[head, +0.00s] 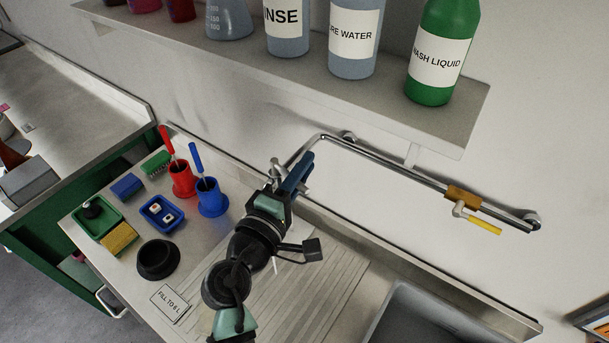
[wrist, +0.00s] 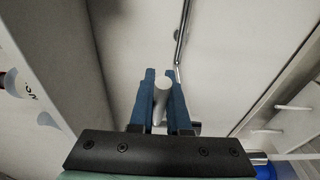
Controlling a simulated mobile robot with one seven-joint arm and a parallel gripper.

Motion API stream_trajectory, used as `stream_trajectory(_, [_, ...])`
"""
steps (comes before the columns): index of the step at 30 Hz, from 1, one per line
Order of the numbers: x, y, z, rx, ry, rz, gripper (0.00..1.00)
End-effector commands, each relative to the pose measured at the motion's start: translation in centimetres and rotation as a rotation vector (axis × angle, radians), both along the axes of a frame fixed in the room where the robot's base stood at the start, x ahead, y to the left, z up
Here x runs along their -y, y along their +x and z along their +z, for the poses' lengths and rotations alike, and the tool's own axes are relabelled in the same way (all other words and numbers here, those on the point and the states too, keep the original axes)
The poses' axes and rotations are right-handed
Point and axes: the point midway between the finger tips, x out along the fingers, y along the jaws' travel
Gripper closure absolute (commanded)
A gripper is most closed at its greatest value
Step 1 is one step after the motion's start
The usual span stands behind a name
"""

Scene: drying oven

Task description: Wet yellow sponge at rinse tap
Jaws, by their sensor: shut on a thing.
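The yellow sponge (head: 119,238) lies at the left of the counter, at the front edge of the green tray (head: 84,222). My gripper (head: 304,162) is far from it, up at the metal tap (head: 275,172) by the wall. In the wrist view, my gripper (wrist: 162,80) has its blue fingers shut on a pale grey rod (wrist: 160,105). The rod looks like a tap handle, but its full shape is hidden by the fingers. The tap's lower part is partly hidden by my arm in the head view.
A wall pipe (head: 400,167) runs right to an orange block (head: 462,194) and yellow lever (head: 485,226). A shelf (head: 440,125) with bottles overhangs. Red (head: 182,181) and blue (head: 211,198) brush pots, a blue tray (head: 146,208) and a black ring (head: 158,260) stand left. A basin (head: 410,318) is right.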

Motion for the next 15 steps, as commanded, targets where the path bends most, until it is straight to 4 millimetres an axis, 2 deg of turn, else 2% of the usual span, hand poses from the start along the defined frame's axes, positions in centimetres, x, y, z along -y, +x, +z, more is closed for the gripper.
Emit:
stream_trajectory(13, [-0.13, -0.25, -0.02, -0.003, 0.001, -0.037, 1.00])
stream_trajectory(14, [-0.12, -0.24, -0.02, -0.002, 0.001, -0.037, 0.83])
stream_trajectory(15, [-0.12, -0.24, -0.02, -0.002, 0.001, -0.037, 0.76])
